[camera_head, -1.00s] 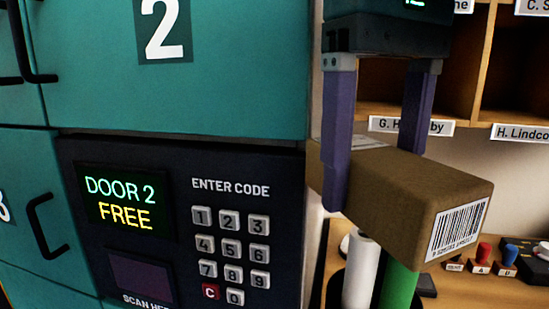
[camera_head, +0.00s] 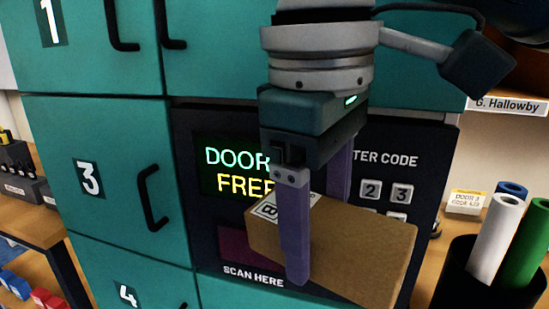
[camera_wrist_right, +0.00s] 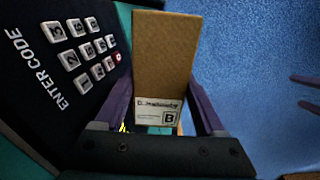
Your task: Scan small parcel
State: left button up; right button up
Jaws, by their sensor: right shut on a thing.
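A small brown cardboard parcel (camera_head: 345,245) is held in my right gripper (camera_head: 315,230), in front of the locker's dark panel (camera_head: 185,150). Its purple fingers are shut across the parcel's sides. A white label shows on the parcel's top left. In the right wrist view the parcel (camera_wrist_right: 166,55) stands between the fingers, its address label with a boxed B facing the camera. The barcode is not visible now. The scan window (camera_head: 238,248), marked SCAN HERE, is just left of the parcel and partly covered. The display (camera_head: 225,170) reads DOOR and FREE, its number hidden.
Teal locker doors with black handles, such as door 3 (camera_head: 100,165), fill the left and middle. The keypad (camera_head: 385,192) is partly hidden behind the gripper. At right a black holder (camera_head: 470,270) has white, green and blue rolls on a wooden surface.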

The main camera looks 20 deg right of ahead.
jog(key=s+a+f+n+t+y+b, duration=0.1)
jog(key=s+a+f+n+y, duration=0.25)
jog(key=a+f+n, duration=0.55)
jog(key=s+a+f+n+t+y, duration=0.2)
jog(key=s+a+f+n, duration=0.25)
jog(key=a+n, duration=0.7)
jog(key=w+d+n+b, duration=0.1)
jog(key=w+d+b, duration=0.6)
jog(key=w+d, duration=0.2)
jog(key=shift+w+d+f, duration=0.35)
jog(key=shift+w+f, duration=0.05)
jog(key=shift+w, duration=0.9)
jog(key=s+a+p, duration=0.5)
jog(key=s+a, duration=0.1)
jog(key=s, duration=0.2)
jog(key=shift+p, duration=0.3)
